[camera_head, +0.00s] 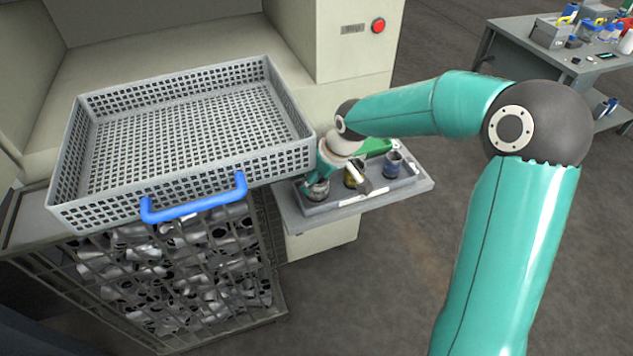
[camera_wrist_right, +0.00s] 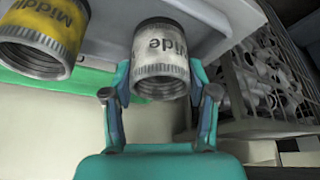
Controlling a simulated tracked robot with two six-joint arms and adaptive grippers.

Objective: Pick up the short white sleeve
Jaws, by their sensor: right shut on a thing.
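A white sleeve (camera_wrist_right: 162,62) with a threaded metal end is between the fingers of my right gripper (camera_wrist_right: 160,84) in the right wrist view. In the head view my right gripper (camera_head: 322,172) reaches down over this sleeve (camera_head: 317,189) at the left end of a grey tray (camera_head: 345,201). I cannot tell whether the sleeve is clear of the tray. My left gripper is not in view.
A large grey mesh basket (camera_head: 180,187) with a blue handle (camera_head: 195,205) stands close on the left, above a crate of metal parts (camera_head: 175,265).

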